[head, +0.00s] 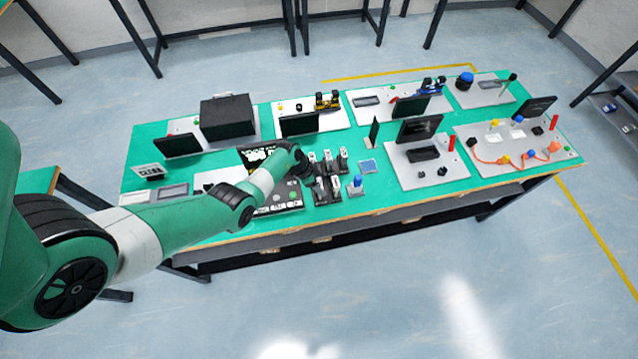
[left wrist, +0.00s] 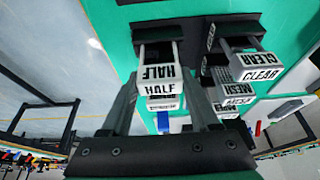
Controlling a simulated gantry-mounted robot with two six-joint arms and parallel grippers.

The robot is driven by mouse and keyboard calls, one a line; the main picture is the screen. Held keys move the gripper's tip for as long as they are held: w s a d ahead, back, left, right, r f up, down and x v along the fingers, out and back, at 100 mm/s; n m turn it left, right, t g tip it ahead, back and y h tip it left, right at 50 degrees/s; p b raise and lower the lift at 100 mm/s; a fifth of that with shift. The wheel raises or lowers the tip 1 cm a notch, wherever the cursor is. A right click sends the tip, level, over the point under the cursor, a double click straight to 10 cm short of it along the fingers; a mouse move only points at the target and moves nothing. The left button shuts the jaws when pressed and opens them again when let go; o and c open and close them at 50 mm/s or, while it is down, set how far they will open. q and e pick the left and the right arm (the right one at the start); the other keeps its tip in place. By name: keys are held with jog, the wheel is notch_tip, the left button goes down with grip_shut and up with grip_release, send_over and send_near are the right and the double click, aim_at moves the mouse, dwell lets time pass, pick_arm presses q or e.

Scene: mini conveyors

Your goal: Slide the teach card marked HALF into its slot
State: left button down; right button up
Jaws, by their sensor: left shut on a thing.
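The HALF card (left wrist: 158,80) shows in the left wrist view, with a white top bearing the word HALF twice. My left gripper (left wrist: 160,115) is shut on it, one finger on each side. In the head view, my left gripper (head: 312,175) is low over the table at a group of small dark holders with white-topped cards (head: 343,155). To the right in the wrist view are a CLEAR card (left wrist: 258,66) and a MESH card (left wrist: 236,102). Another white label shows just below the HALF card, partly hidden. I cannot tell which slot belongs to HALF.
A black panel (head: 282,208) lies under my left arm, and an upright screen (head: 300,124) stands behind the gripper. Green table top is free between the pad and the right-hand boards.

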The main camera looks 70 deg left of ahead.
pick_arm(q)
jog(key=shift+f, duration=0.35)
jog(key=shift+c, duration=0.2)
grip_release()
jog(key=p+v, duration=0.7)
jog(key=v, duration=0.4)
jog(key=shift+r, duration=0.35)
